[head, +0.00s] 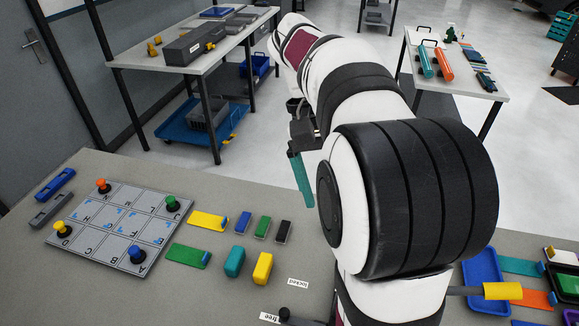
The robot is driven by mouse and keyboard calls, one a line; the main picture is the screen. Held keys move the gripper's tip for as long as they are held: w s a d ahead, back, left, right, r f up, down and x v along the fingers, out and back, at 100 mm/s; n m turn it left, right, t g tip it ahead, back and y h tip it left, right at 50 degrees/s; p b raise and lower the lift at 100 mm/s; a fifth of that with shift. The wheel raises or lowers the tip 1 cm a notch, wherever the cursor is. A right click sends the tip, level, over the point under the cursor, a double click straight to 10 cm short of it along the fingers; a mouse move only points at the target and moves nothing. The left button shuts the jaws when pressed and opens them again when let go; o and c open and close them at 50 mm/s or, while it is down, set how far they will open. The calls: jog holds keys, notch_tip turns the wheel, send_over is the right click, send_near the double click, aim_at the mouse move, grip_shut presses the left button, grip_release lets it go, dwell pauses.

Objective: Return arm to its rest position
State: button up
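My gripper (302,128) is a dark shape at the end of my white and black arm, above the far edge of the grey worktable (325,232). A narrow teal piece (301,180) points down right below it. I cannot tell whether it is held in the jaws or is part of the gripper. The fingertips are not clear, and my large arm joint hides the area to their right. The arm is bent up from the table's front right.
A grey lettered panel (125,225) with several coloured knobs lies at left. Beside it are a yellow strip (207,220), a green strip (186,255), a teal block (234,262) and a yellow block (263,268). A blue tray (483,275) is at right. Benches stand behind.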

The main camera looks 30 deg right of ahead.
jog(key=a+x, duration=0.1)
jog(key=x, duration=0.9)
jog(key=shift+d, duration=0.45)
